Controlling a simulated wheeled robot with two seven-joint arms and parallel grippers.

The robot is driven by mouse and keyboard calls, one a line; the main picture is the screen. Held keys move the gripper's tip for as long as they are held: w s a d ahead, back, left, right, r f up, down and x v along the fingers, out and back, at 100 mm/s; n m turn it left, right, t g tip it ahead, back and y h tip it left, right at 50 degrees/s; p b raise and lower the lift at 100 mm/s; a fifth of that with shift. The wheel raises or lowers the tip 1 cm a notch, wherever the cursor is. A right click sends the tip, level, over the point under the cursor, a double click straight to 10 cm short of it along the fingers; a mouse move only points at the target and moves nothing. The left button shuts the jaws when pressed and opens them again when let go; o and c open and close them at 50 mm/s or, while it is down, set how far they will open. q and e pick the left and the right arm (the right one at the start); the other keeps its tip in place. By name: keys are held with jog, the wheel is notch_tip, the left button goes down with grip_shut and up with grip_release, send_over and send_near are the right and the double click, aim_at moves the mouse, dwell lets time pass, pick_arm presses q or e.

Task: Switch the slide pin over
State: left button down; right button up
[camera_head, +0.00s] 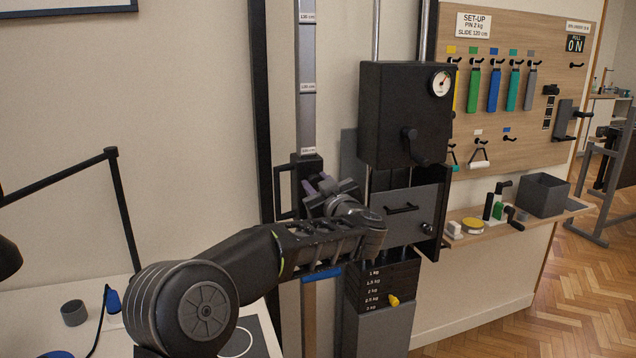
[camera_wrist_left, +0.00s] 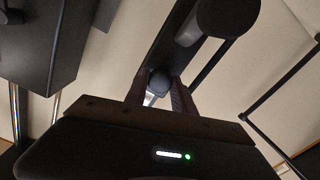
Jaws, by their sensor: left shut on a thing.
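The black slide (camera_head: 298,168) sits on a vertical grey rail (camera_head: 308,60) with cm labels, just below its lowest visible label. My left gripper (camera_head: 325,190) is at the slide, and my wrist hides part of it. In the left wrist view my left gripper (camera_wrist_left: 158,97) has its fingers closed around a dark round knob (camera_wrist_left: 160,80). Whether the knob's pin is in or out cannot be told. A yellow pin (camera_head: 393,300) sticks out of the black weight stack (camera_head: 367,275), near the 2.5 kg label. My right gripper is not in view.
A black box with a gauge (camera_head: 398,115) stands close right of the rail. A sign (camera_head: 474,25) reads pin 2 kg, slide 120 cm. A tool board (camera_head: 545,140) and a shelf (camera_head: 465,240) with small items are farther right. A black lamp arm (camera_head: 122,205) stands left.

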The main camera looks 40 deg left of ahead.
pick_arm(q)
jog(key=c, duration=1)
grip_release()
jog(key=shift+a, duration=0.1)
jog(key=shift+c, duration=0.2)
jog(key=shift+w, duration=0.1)
jog(key=v, duration=0.7)
jog(key=shift+s+d+b, duration=0.25)
jog(key=shift+d+b, duration=0.1)
